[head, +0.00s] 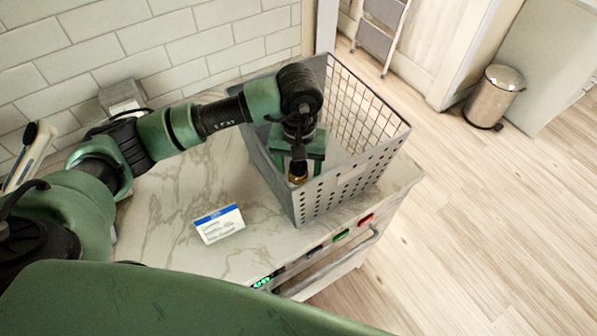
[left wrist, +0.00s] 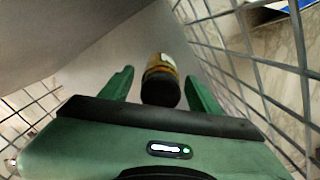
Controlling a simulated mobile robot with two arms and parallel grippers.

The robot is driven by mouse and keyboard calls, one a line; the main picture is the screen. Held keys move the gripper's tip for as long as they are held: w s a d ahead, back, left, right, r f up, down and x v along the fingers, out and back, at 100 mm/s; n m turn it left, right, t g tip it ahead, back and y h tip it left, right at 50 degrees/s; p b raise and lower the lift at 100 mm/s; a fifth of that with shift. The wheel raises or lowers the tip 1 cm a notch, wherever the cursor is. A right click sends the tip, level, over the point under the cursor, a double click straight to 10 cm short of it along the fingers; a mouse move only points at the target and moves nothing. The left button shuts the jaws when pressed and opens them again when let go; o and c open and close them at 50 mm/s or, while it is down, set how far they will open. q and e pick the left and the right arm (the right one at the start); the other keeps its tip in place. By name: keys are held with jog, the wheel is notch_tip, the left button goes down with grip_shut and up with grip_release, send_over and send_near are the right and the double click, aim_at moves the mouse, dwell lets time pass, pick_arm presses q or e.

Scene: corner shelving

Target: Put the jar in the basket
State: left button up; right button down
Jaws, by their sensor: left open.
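The grey wire-mesh basket (head: 345,183) stands on the marble counter, near its right end. My left gripper (head: 299,172) reaches down inside it. The jar (head: 297,179), amber with a dark end, shows at the fingertips, partly hidden by the gripper. In the left wrist view the jar (left wrist: 161,78) lies between the two green fingers of my left gripper (left wrist: 160,82), which are spread with gaps at its sides. The basket's mesh (left wrist: 285,66) shows around them. I cannot tell for sure whether the jar rests on the basket floor. My right gripper is out of view.
A white card with a blue strip (head: 219,224) is on the marble counter (head: 165,215), left of the basket. The basket walls rise close around my left gripper. A metal bin (head: 494,97) stands on the wooden floor at the right, and a step ladder (head: 380,28) is behind.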

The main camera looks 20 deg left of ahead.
pick_arm(q)
notch_tip(320, 180, up, 10)
jog(key=b, duration=0.3)
jog(key=shift+f, duration=0.15)
jog(key=shift+r+b, duration=0.3)
jog(key=shift+r, duration=0.35)
